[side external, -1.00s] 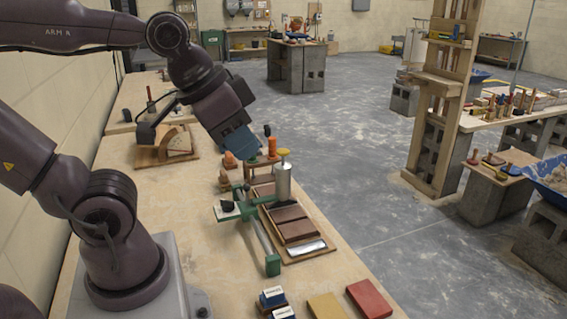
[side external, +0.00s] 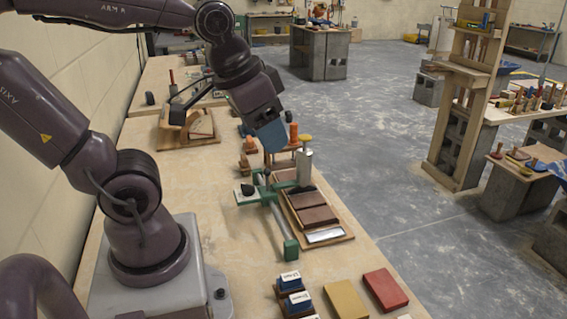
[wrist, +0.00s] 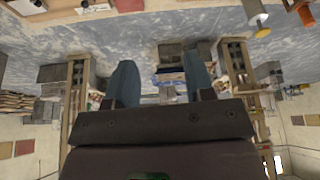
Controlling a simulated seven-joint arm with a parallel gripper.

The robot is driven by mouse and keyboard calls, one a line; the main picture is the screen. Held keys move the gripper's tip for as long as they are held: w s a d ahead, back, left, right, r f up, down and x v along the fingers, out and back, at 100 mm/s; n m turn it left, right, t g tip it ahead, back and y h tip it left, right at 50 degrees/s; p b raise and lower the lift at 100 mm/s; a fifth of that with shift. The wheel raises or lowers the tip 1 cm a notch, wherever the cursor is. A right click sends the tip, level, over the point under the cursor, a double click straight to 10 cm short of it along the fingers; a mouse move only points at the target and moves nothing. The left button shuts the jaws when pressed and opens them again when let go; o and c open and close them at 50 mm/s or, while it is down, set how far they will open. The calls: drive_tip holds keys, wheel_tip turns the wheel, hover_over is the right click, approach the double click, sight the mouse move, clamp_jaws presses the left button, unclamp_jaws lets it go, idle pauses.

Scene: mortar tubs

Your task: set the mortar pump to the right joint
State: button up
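The mortar pump, a silver cylinder (side external: 305,169) with a yellow cap, stands upright at the green cross-arm (side external: 262,190) of a green rail. Beside the rail, a board (side external: 343,238) holds brown bricks (side external: 318,216) with narrow joints between them and a shiny metal plate (side external: 325,235). My gripper (side external: 273,140) is above and to the left of the pump, tilted and apart from it. In the wrist view its two blue fingers (wrist: 159,82) are spread with nothing held between them; the pump (wrist: 252,10) shows at the top right. Which joint is the right one cannot be told.
An orange-topped post (side external: 293,134) stands close to my gripper. A wooden gauge (side external: 190,130) sits behind to the left. Blue-and-white blocks (side external: 291,290), a yellow slab (side external: 345,299) and a red slab (side external: 385,289) lie at the front. The bench (side external: 225,225) left of the rail is bare.

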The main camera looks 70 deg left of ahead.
drive_tip(key=w+a+f+n+g, duration=0.2)
drive_tip(key=a+f, duration=0.1)
drive_tip(key=a, duration=0.3)
drive_tip(key=w+a+f+n+g, duration=0.1)
drive_tip(key=w+a+f+g, duration=0.15)
drive_tip(key=a, duration=0.35)
drive_tip(key=m, duration=0.2)
hover_over(267, 176)
drive_tip(key=a, duration=0.1)
wheel_tip(267, 176, down, 8)
drive_tip(key=shift+w+r, duration=0.1)
wheel_tip(267, 176, down, 12)
drive_tip(key=shift+f, duration=0.1)
drive_tip(key=shift+c, duration=0.2)
